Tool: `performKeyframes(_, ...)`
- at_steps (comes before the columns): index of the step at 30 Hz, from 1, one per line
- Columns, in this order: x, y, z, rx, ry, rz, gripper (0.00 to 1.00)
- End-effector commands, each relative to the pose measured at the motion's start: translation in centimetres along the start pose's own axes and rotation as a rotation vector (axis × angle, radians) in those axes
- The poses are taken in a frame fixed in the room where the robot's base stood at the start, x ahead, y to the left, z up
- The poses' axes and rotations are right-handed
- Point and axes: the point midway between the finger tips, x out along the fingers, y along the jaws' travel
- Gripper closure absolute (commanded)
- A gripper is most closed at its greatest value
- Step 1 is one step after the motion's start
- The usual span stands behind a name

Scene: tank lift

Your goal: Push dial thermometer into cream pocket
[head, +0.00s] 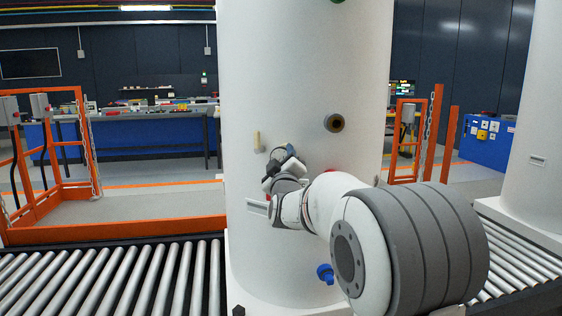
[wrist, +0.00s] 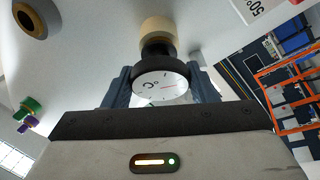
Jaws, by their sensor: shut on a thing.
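The dial thermometer (wrist: 160,86) has a round white face with a black rim. My gripper (wrist: 158,92) is shut on it, with grey fingers on both sides of the dial. The cream pocket (wrist: 157,29) sticks out of the white tank wall just beyond the dial in the wrist view. A dark collar lies between the dial and the pocket; I cannot tell whether the stem is inside the pocket. In the head view, the cream pocket (head: 257,141) is a short pale stub, up and left of my gripper (head: 284,157). My gripper mostly hides the thermometer there.
The white tank (head: 300,60) stands between roller conveyors (head: 120,285). A brass-lined dark port (head: 334,123) is right of the pocket. A blue valve (head: 325,273) sits low on the tank. A label plate (head: 257,207) is below the pocket. Orange railings (head: 110,232) stand behind.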

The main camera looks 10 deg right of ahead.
Motion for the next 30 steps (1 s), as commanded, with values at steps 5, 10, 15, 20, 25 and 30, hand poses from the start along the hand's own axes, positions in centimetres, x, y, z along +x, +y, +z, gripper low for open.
performKeyframes(5,0.3,0.0,0.1,0.0,0.0,0.0,0.46)
performKeyframes(10,0.3,0.0,0.1,0.0,0.0,0.0,0.32)
performKeyframes(15,0.3,0.0,0.1,0.0,0.0,0.0,0.22)
performKeyframes(20,0.2,0.0,0.1,0.0,0.0,0.0,0.22)
performKeyframes(25,-1.1,0.0,0.1,0.0,0.0,-0.001,0.22)
performKeyframes(30,-4.1,-0.1,0.1,0.001,0.0,-0.001,0.22)
